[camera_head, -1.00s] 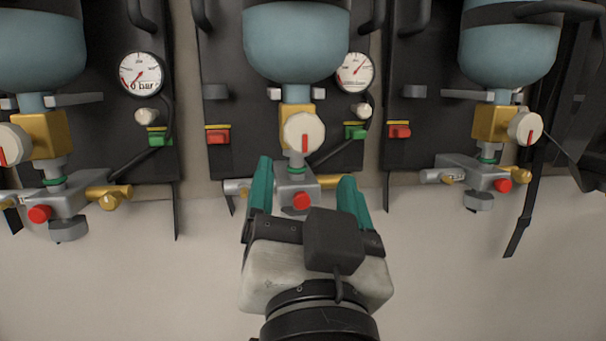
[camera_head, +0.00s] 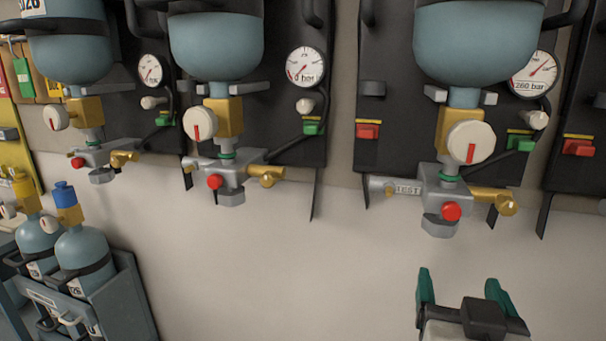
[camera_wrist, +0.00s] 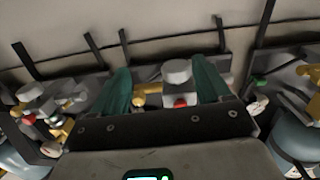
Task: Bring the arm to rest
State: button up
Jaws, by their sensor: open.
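My gripper (camera_head: 462,292) is at the lower right in the head view, with its two green fingers spread apart and nothing between them. It is below and apart from the breathing set with the gauge marked 260 bar (camera_head: 533,74). In the wrist view my gripper (camera_wrist: 170,84) also shows open. There a grey knob (camera_wrist: 177,70) and a red button (camera_wrist: 181,102) of a set show beyond the gap between the fingers. Most of my arm is outside the head view.
Several breathing sets with blue cylinders (camera_head: 477,45) hang along the wall, valves (camera_head: 470,142) sticking out. Black straps (camera_head: 315,198) dangle below them. At the lower left, more blue cylinders (camera_head: 82,258) stand in a grey rack (camera_head: 133,300). Bare wall (camera_head: 260,270) lies between rack and gripper.

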jog(key=s+d+f+n+g+y+p, duration=0.1)
jog(key=s+d+f+g, duration=0.15)
jog(key=f, duration=0.45)
jog(key=s+d+f+n+g+p, duration=0.1)
jog(key=s+d+f+g, duration=0.15)
jog(key=f, duration=0.45)
jog(key=s+d+f+n+g+y+p, duration=0.1)
jog(key=s+d+f+g, duration=0.15)
jog(key=f, duration=0.45)
jog(key=s+f+g+y+p, duration=0.1)
jog(key=s+f+g+y, duration=0.2)
jog(key=s+f+g, duration=0.5)
jog(key=s+f, duration=0.6)
jog(key=s, duration=0.3)
jog(key=shift+s+y+p, duration=0.3)
jog(key=shift+y, duration=0.1)
jog(key=shift+r, duration=0.1)
jog(key=shift+c, duration=0.2)
